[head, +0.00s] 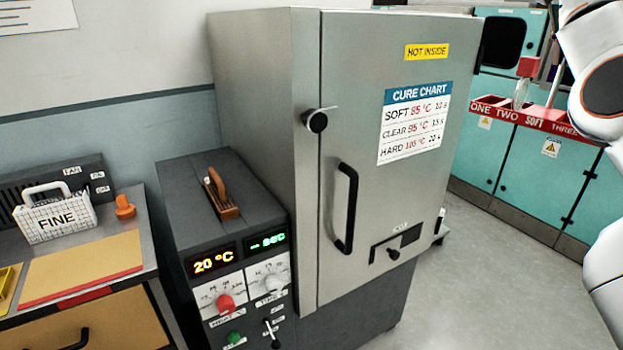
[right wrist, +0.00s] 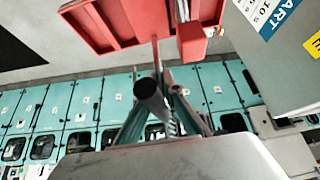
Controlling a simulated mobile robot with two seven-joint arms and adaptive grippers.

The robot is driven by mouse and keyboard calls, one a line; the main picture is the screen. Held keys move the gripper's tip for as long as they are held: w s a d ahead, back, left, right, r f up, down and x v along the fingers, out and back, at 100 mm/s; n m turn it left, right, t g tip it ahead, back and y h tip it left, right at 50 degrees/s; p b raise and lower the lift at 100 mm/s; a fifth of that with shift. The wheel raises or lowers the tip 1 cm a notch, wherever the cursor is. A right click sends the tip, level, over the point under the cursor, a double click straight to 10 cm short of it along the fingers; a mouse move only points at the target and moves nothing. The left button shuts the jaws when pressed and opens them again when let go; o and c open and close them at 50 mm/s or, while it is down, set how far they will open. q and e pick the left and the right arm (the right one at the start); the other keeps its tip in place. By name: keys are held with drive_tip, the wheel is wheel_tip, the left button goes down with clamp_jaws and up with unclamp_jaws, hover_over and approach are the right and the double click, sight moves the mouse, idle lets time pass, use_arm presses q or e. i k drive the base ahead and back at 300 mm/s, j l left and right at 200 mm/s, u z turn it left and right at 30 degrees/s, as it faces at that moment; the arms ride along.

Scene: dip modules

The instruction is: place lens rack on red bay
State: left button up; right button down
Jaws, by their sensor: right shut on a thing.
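A red lens rack (head: 535,117), a long open tray marked ONE, TWO, SOFT, THREE, hangs at the right of the head view, in front of the teal cabinets. A thin red post and a red block (head: 529,67) rise from it. In the right wrist view the rack (right wrist: 75,28) is at the top. My right gripper (right wrist: 160,98) is shut on the rack's post there; the white right arm hides most of the grip in the head view. My left gripper is out of view.
A grey oven (head: 265,80) with a closed door and black handle stands mid-view. Its control box (head: 175,200) sits to the left. The bench holds a white FINE basket (head: 52,222), an orange knob-like piece (head: 124,207) and a tan mat (head: 80,268). Floor is clear right of the oven.

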sight(84, 263)
drive_tip(key=k+j, duration=0.15)
drive_tip(key=j, duration=0.15)
drive_tip(key=k+j, duration=0.15)
drive_tip(key=j, duration=0.15)
drive_tip(key=k+j, duration=0.15)
drive_tip(key=j, duration=0.15)
drive_tip(key=k+j+u, duration=0.1)
drive_tip(key=j, duration=0.2)
drive_tip(key=k+j+u, duration=0.25)
drive_tip(key=j, duration=0.25)
drive_tip(key=i+l+u, duration=0.2)
drive_tip(key=u, duration=0.25)
drive_tip(key=i+l+u, duration=0.2)
drive_tip(key=u, duration=0.25)
drive_tip(key=i+l+u, duration=0.15)
drive_tip(key=l+u, duration=0.2)
drive_tip(key=u, duration=0.15)
drive_tip(key=l+u, duration=0.45)
drive_tip(key=i+j, duration=0.05)
drive_tip(key=j, duration=0.05)
